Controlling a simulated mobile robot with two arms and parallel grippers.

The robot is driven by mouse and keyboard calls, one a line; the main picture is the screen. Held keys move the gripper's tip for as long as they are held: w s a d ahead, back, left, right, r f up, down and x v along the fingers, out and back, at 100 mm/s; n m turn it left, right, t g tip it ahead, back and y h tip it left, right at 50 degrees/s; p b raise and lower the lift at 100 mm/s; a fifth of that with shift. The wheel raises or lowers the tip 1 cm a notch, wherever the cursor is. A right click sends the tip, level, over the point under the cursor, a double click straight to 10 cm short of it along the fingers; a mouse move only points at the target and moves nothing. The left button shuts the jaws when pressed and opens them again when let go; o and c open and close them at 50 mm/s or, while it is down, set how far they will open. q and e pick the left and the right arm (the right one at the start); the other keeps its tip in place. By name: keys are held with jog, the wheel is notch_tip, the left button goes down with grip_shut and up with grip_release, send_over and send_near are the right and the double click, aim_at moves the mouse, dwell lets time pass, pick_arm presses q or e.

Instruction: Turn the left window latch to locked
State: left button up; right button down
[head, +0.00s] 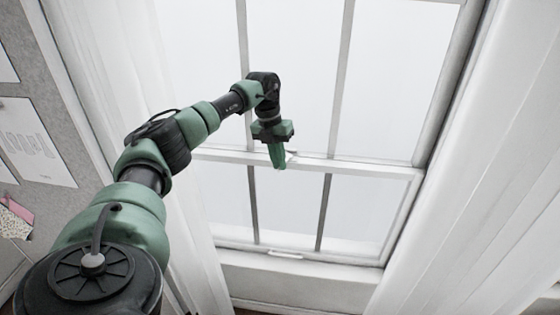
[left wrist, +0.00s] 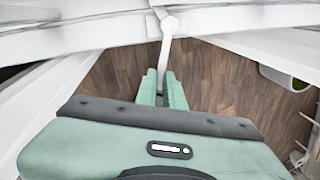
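The window latch (left wrist: 169,24) is white, with a round pivot on the window's meeting rail and a thin lever pointing out from the window. In the left wrist view the lever's end lies between the fingertips of my left gripper (left wrist: 162,76). The two green fingers stand slightly apart, with a narrow gap around the lever; whether they press on it I cannot tell. In the head view my left gripper (head: 277,162) points down at the meeting rail, and a small white part of the latch (head: 291,152) shows beside it. My right gripper is out of view.
The window's meeting rail (head: 345,164) runs across behind the gripper, with a small handle (head: 285,254) on the bottom rail. White curtains (head: 480,190) hang on both sides. A pinboard (head: 60,105) is at the left. Wooden floor (left wrist: 215,75) lies below.

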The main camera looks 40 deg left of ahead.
pick_arm(q)
jog(key=o, duration=0.4)
jog(key=shift+r, duration=0.1)
jog(key=r, duration=0.2)
jog(key=a+r+b, duration=0.1)
jog(key=r, duration=0.2)
jog(key=r+b, duration=0.1)
jog(key=r, duration=0.1)
jog(key=shift+s+a+r, duration=0.2)
jog(key=shift+a+r, duration=0.05)
jog(key=shift+r, duration=0.05)
